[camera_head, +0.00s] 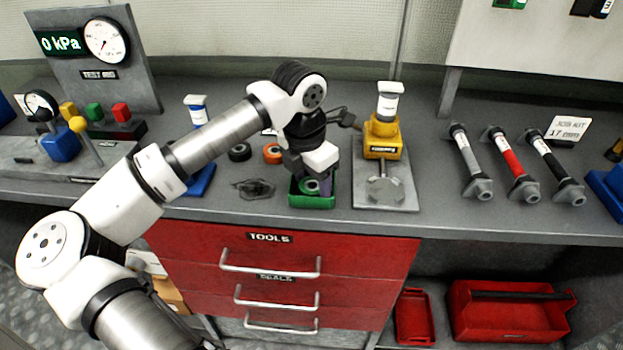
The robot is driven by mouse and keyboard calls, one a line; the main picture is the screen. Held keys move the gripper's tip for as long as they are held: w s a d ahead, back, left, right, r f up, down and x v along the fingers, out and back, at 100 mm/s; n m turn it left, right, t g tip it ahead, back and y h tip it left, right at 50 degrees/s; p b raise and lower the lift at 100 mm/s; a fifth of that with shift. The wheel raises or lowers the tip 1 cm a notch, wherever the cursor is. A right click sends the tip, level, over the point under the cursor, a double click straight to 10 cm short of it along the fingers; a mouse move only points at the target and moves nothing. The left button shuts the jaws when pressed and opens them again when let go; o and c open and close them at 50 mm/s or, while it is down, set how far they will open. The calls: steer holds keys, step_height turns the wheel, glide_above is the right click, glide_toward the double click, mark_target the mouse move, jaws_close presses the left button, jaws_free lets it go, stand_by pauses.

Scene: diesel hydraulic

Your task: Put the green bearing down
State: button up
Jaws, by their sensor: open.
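A small ring-shaped part with some green (312,186) lies in a green tray (312,202) on the workbench; I take it for the green bearing. My gripper (318,178) points down right over the tray, at or just above the ring. Its fingers are open, but they are small and partly hidden by the wrist. I cannot tell whether they touch the ring.
A black ring (240,152) and an orange ring (272,153) lie left of the tray. A yellow press (381,140) on a grey plate stands close on the right. Grey, red and black cylinders (516,165) lie farther right. Bare bench (440,215) shows between.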

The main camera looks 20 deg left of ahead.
mark_target(307, 189)
step_height(307, 189, up, 12)
steer(key=s+b, duration=0.1)
steer(key=b, duration=0.1)
steer(key=shift+s+a+r, duration=0.15)
steer(key=shift+a, duration=0.1)
